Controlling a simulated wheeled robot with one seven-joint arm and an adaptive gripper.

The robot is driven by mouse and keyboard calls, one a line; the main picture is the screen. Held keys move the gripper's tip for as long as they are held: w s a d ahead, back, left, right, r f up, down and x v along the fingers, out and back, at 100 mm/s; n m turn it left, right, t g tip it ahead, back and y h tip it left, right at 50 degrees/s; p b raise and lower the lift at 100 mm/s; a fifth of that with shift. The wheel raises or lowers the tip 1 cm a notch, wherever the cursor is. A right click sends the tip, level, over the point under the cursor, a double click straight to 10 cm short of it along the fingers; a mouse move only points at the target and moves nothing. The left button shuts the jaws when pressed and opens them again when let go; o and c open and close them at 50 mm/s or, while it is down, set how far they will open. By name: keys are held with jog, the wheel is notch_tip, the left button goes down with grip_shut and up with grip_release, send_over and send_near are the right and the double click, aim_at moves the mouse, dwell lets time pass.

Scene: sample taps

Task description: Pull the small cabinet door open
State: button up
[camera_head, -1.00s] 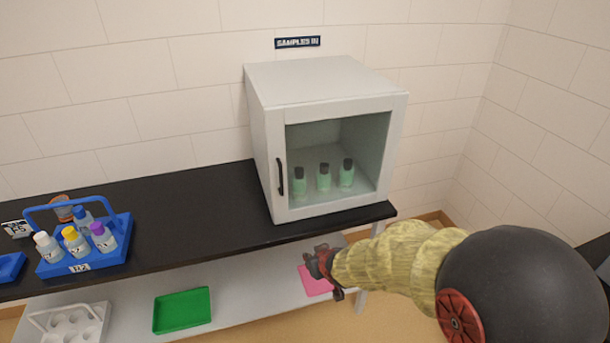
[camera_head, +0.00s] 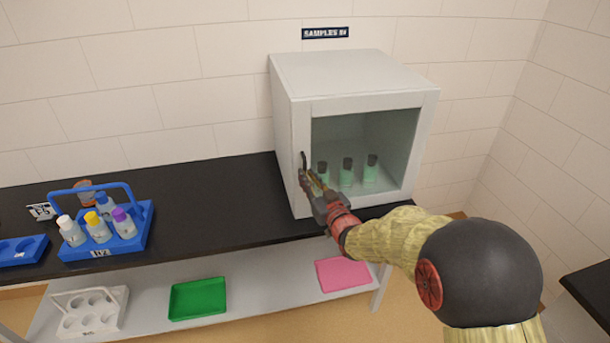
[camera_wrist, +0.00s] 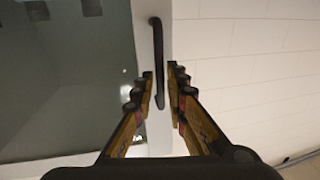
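The small white cabinet (camera_head: 345,75) stands on the black counter with its glass-fronted door (camera_head: 420,110) closed. Its dark vertical handle (camera_head: 303,157) is on the door's left side, and its lower part is hidden by my gripper. My gripper (camera_head: 306,177) is at the handle. In the wrist view the handle (camera_wrist: 157,45) runs down between the two fingers of my gripper (camera_wrist: 160,85). The fingers are apart on either side of it, with small gaps showing, so the gripper is open around the handle's lower part.
Several green vials (camera_head: 347,172) stand inside the cabinet. A blue carrier (camera_head: 145,225) with capped bottles stands on the black counter (camera_head: 215,205) at left. The lower shelf holds a green tray (camera_head: 198,299), a pink mat (camera_head: 343,274) and a white rack (camera_head: 90,312).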

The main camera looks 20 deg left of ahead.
jog(key=shift+x, duration=1.3)
jog(key=shift+c, duration=0.9)
grip_shut()
